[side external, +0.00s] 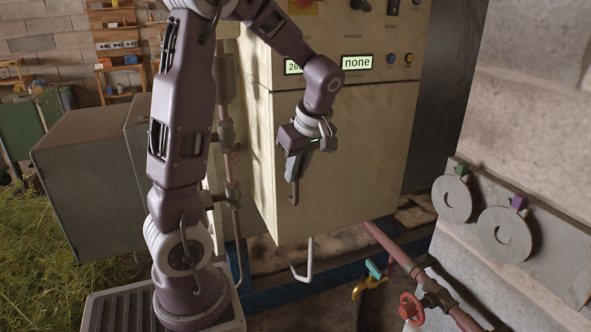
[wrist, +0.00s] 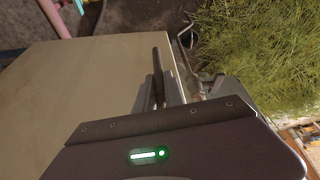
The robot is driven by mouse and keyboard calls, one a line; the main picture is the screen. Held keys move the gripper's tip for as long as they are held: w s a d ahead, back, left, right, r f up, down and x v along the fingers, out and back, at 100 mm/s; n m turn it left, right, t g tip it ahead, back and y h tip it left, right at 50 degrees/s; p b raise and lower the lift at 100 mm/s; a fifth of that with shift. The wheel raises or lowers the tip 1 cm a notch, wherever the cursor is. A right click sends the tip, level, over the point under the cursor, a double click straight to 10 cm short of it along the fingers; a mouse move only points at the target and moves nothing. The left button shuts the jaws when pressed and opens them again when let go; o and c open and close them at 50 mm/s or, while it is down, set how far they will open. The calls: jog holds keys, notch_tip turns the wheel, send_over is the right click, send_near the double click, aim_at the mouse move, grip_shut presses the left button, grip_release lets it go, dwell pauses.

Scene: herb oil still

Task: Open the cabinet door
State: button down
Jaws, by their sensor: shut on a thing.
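The cream cabinet (side external: 430,20) stands in the middle of the side external view, with its door (side external: 365,150) as the plain lower front panel. The door looks flush with the cabinet, with no clear gap. A slim upright handle (side external: 295,192) sits near the door's left edge; it shows as a dark bar in the wrist view (wrist: 157,62). My gripper (side external: 294,175) is shut on the handle, near its upper part in the side external view. The fingertips are partly hidden. The door face also fills the left of the wrist view (wrist: 85,95).
Displays and knobs sit above the door; one display (side external: 357,62) reads "none". A pink pipe (side external: 395,250) with a red valve wheel (side external: 411,308) runs at lower right. A bent pale pipe (side external: 305,265) hangs below the door. Grey-green boxes (side external: 85,180) stand at left.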

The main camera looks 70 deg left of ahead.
jog(key=w+d+n, duration=0.2)
jog(key=w+d, duration=0.4)
jog(key=d, duration=0.3)
jog(key=w+d+n+g, duration=0.1)
jog(key=w+d+n, duration=0.1)
jog(key=w+d, duration=0.4)
jog(key=w+d+n+g+h, duration=0.1)
jog(key=w+d, duration=0.5)
jog(key=d, duration=0.6)
jog(key=shift+w+d+n, duration=0.4)
jog(key=shift+n, duration=0.1)
jog(key=c, duration=1.5)
grip_release()
jog(key=shift+o, duration=0.2)
jog(key=shift+a, duration=0.1)
